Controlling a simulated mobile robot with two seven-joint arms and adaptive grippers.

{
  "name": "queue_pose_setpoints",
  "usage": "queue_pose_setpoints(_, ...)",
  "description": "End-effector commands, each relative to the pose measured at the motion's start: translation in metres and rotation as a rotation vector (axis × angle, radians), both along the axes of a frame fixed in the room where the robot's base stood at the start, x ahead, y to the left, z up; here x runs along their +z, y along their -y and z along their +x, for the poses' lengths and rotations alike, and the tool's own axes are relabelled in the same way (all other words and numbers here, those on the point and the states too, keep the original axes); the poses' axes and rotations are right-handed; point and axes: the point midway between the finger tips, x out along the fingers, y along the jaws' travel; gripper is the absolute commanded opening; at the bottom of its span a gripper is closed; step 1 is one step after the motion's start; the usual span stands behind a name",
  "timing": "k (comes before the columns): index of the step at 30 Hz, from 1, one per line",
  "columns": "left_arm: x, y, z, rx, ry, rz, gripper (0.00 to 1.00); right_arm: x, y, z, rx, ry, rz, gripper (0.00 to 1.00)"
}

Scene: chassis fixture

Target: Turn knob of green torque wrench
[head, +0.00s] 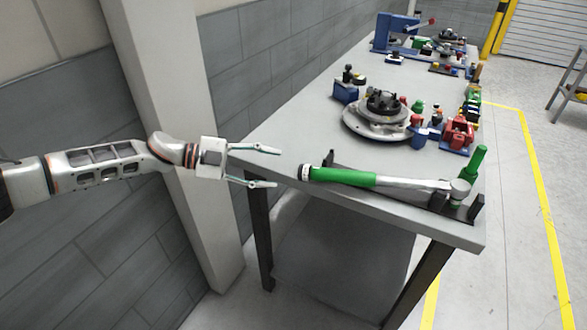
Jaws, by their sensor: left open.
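The green torque wrench (345,177) lies along the near edge of the grey table. Its green grip points left, and its silver shaft runs right to the head. A light-coloured knob (305,173) sits at the left end of the grip. The wrench rests on a dark holder (436,203), and a green upright cylinder (478,163) stands by its head. My left gripper (271,167) is open and empty, left of the knob and apart from it. Its two fingers point right towards the wrench end. My right gripper is not in view.
The grey table (300,135) extends away to the back right. A round fixture (378,117) stands mid-table, with a red and blue clamp (458,132) near the right edge. A blue machine (397,30) stands at the far end. A pale pillar (170,90) rises left of the table.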

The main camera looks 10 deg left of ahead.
Motion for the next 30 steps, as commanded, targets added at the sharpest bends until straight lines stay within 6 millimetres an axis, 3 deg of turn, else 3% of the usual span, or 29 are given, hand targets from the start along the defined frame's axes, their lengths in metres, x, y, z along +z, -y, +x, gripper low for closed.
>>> queue_pose_setpoints(6,-0.010,0.034,0.009,-0.002,0.001,0.000,0.47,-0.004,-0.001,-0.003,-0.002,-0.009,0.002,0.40)
queue_pose_setpoints(12,-0.016,0.055,0.016,0.000,0.002,0.000,0.47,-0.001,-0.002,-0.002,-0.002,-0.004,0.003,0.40)
queue_pose_setpoints(23,-0.018,0.061,0.017,0.001,0.002,0.001,0.47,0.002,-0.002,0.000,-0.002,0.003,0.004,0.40)
queue_pose_setpoints(24,-0.018,0.061,0.017,0.001,0.002,0.001,0.44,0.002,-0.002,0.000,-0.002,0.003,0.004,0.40)
queue_pose_setpoints(28,-0.018,0.061,0.017,0.001,0.003,0.001,0.11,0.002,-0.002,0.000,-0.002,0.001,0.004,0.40)
queue_pose_setpoints(30,-0.018,0.061,0.017,0.001,0.003,0.001,0.08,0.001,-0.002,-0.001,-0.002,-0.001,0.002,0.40)
